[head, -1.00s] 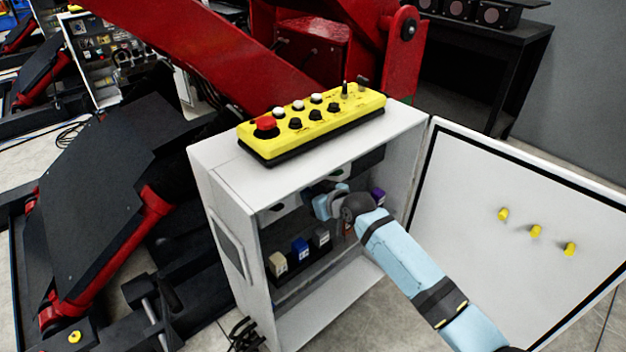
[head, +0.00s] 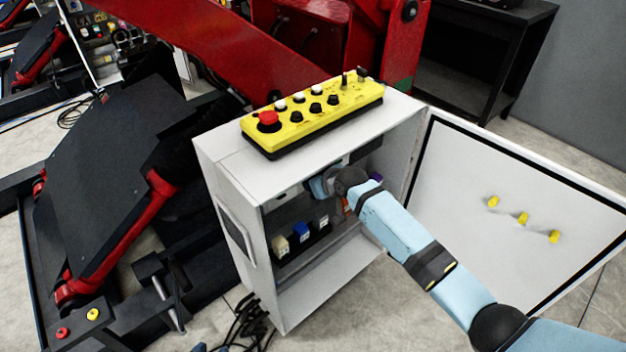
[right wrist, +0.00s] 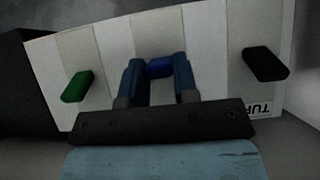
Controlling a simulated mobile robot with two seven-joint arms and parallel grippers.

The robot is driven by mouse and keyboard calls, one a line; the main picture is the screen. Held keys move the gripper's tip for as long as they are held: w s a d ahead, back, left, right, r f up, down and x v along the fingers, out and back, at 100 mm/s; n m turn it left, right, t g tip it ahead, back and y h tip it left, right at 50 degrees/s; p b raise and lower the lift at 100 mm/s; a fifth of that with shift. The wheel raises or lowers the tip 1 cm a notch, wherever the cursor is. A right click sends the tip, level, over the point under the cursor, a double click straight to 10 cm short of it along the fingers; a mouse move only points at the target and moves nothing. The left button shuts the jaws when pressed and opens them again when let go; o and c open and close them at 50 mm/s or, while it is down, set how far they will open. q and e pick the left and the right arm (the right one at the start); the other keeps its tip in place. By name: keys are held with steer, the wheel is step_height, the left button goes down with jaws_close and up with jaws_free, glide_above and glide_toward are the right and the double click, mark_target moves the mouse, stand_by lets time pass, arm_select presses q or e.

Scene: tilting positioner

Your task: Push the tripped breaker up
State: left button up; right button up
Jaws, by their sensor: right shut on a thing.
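My right gripper (right wrist: 159,75) is in the right wrist view, with its two blue fingers on either side of a blue breaker lever (right wrist: 159,70), shut on it. A green lever (right wrist: 77,86) sits to the left and a black lever (right wrist: 265,64) to the right, on the pale breaker panel (right wrist: 205,40). Which lever is tripped is not clear. In the head view my right arm reaches into the open white cabinet (head: 228,160); its gripper (head: 322,184) is partly hidden under the cabinet's top. My left gripper is not seen.
A yellow control box (head: 315,115) with a red button lies on the cabinet top. The cabinet door (head: 450,185) stands open to the right. Beige, blue and grey blocks (head: 302,237) sit lower inside. A red and black positioner (head: 100,170) is at left.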

steer(key=o, duration=0.9)
steer(key=s+d, duration=0.2)
steer(key=s, duration=0.1)
steer(key=s+d, duration=0.3)
steer(key=s, duration=0.1)
steer(key=s+d, duration=0.2)
steer(key=s, duration=0.1)
steer(key=shift+s+d+r+p, duration=0.25)
steer(key=shift+d+r+p, duration=0.05)
steer(key=shift+d+p, duration=0.05)
